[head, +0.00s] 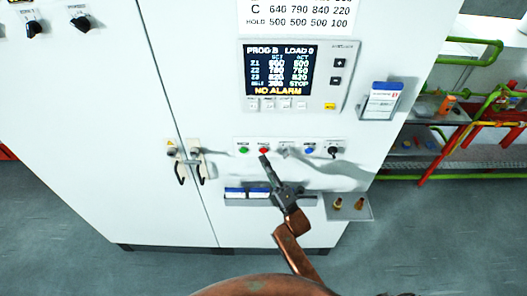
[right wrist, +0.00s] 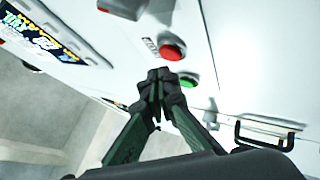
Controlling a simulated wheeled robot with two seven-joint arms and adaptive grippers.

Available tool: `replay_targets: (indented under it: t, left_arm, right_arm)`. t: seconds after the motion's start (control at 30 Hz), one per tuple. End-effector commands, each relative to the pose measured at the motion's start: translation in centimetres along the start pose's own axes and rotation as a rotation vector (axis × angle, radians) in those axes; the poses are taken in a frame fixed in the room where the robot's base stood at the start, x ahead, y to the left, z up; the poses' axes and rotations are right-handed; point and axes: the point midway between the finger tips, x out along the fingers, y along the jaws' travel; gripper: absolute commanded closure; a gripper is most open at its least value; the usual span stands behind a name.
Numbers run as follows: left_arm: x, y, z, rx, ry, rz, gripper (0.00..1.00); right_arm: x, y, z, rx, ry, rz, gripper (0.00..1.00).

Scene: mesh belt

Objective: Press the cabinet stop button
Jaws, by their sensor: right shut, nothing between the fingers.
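The white cabinet (head: 185,75) carries a row of controls on its front. In it a red button (head: 264,150) sits just right of a green button (head: 243,149). My right gripper (head: 264,160) is shut and empty, its tips pointing up just below the red button in the head view. In the right wrist view the shut fingertips (right wrist: 165,76) lie close to the red button (right wrist: 172,51) and the green button (right wrist: 188,81), with the red one clear of them. I cannot tell whether they touch the panel. My left gripper is not in view.
A blue button (head: 309,150) and a black rotary switch (head: 333,152) sit further right. A display (head: 283,70) above reads NO ALARM. Door handles (head: 180,172) stick out at left; a small shelf (head: 348,207) juts out at lower right. Green and red pipes (head: 470,125) run beyond the cabinet.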

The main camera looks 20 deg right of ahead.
Motion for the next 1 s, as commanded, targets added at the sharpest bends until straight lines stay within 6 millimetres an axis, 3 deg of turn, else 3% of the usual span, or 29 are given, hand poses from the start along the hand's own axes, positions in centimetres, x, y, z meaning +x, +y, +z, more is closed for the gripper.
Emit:
replay_targets:
  t: [0.5,1.0]
  left_arm:
    - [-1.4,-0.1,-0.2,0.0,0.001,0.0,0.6]
    - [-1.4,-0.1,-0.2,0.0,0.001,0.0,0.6]
  right_arm:
    - [-3.1,2.3,-2.2,0.001,-0.001,0.0,1.0]
    - [-3.2,2.4,-2.4,0.001,0.0,0.0,1.0]
